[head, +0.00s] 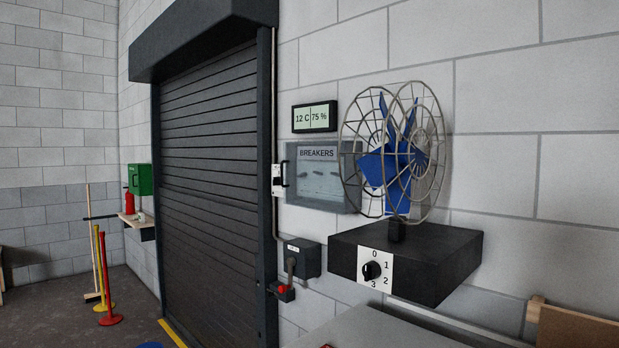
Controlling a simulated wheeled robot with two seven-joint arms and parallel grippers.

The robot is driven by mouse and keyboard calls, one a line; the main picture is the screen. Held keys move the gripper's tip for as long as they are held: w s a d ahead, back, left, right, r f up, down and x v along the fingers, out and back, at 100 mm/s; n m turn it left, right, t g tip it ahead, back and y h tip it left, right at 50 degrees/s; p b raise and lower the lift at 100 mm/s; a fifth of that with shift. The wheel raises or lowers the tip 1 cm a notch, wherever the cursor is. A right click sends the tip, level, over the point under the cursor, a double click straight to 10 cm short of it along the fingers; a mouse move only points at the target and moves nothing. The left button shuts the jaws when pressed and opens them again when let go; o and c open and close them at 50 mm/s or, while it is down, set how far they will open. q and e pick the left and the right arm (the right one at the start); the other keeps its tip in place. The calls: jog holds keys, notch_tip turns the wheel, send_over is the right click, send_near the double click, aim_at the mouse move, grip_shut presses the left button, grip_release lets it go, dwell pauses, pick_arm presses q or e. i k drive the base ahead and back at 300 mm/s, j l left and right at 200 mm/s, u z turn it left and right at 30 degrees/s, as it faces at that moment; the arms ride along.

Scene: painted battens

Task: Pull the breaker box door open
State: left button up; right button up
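The breaker box (320,190) is on the white block wall, right of the roller shutter. Its door is a grey, see-through panel labelled BREAKERS (317,153), with several dark switches showing behind it. The door looks shut. A dark upright handle (285,174) is at its left edge. The fan cage covers the right edge of the box. Neither of my grippers is in the head view.
A blue-bladed fan (397,160) stands on a black box with a dial (372,271), right of the breaker box. A switch box with a lever (300,258) is below. A display (315,117) hangs above. The roller shutter (210,170) is left.

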aim_at(329, 153)
jog(key=i+j+z, duration=0.15)
jog(key=i+j, duration=0.15)
jog(key=j, duration=0.15)
jog(key=i+j+z, duration=0.15)
jog(key=i+j, duration=0.15)
jog(key=j, duration=0.2)
